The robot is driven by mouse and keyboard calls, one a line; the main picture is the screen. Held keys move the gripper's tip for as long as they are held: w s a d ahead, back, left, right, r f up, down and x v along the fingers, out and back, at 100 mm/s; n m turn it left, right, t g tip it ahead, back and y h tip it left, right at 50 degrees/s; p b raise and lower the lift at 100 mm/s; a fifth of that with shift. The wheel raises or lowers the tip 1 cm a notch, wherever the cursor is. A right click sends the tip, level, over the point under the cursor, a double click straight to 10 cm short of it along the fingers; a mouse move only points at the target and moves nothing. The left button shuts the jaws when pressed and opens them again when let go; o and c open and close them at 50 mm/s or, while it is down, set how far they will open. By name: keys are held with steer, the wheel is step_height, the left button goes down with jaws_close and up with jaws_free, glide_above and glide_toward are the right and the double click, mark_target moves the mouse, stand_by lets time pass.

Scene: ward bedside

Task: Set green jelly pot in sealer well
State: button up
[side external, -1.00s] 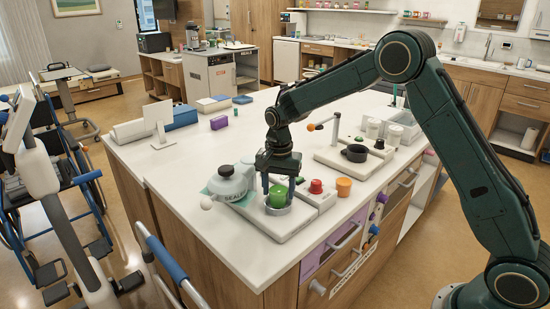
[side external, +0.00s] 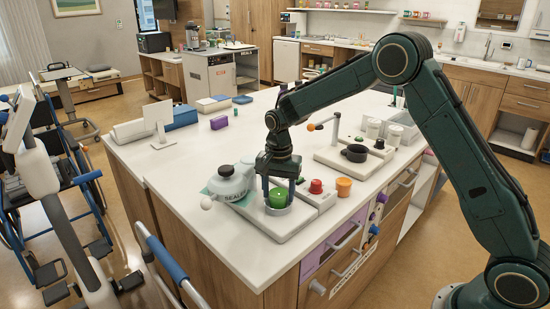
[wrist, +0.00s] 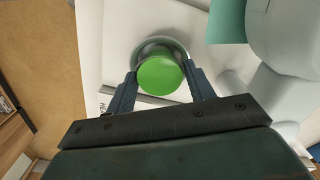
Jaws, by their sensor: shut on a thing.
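The green jelly pot (side external: 278,197) sits between the fingers of my gripper (side external: 279,194), which is shut on it and points down. In the wrist view the round green top of the pot (wrist: 160,75) shows between my two fingertips (wrist: 161,84). The pot is in or just over the grey ring of the sealer well (side external: 283,211); how deep it sits I cannot tell. In the wrist view the ring (wrist: 150,44) shows around the pot's far side. The sealer (side external: 230,184) has a grey domed head beside the well, to the left, on a white base.
A red pot (side external: 316,187) and an orange pot (side external: 344,187) stand just right of the well. A white board with a dark ring (side external: 355,153) stands farther back right. The counter's front left is clear.

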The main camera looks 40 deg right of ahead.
steer(key=o, duration=1.5)
steer(key=shift+f, duration=0.1)
steer(key=shift+r, duration=0.2)
steer(key=shift+r, duration=3.85)
